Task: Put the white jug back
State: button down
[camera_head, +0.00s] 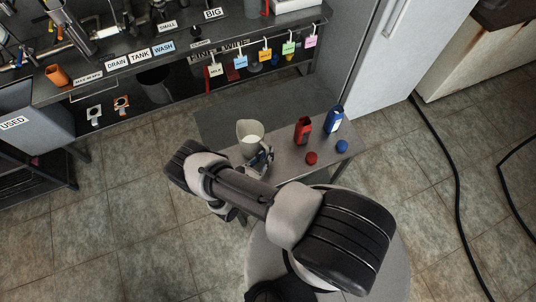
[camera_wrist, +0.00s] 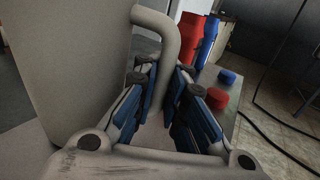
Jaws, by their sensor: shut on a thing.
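The white jug (camera_head: 250,132) stands upright at the left part of the small grey table (camera_head: 290,166) in the head view; I cannot tell if it touches the top. In the wrist view the jug (camera_wrist: 75,60) fills the left side, with its curved handle (camera_wrist: 175,45) running down between my fingers. My gripper (camera_head: 262,160) is at the jug's near side and is shut on the handle. In the wrist view my gripper (camera_wrist: 160,100) has its blue-padded fingers on either side of the handle. The jug's base is hidden.
A red bottle (camera_head: 303,130) and a blue bottle (camera_head: 333,120) stand right of the jug, with a red cap (camera_head: 311,158) and a blue cap (camera_head: 342,146) before them. A long workbench (camera_head: 180,55) with labels and hanging coloured tags runs behind. A black hose (camera_head: 445,160) lies on the floor at right.

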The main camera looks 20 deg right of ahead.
jog(key=shift+f, duration=0.1)
jog(key=shift+f, duration=0.1)
jog(key=c, duration=1.6)
grip_release()
jog(key=shift+c, duration=0.2)
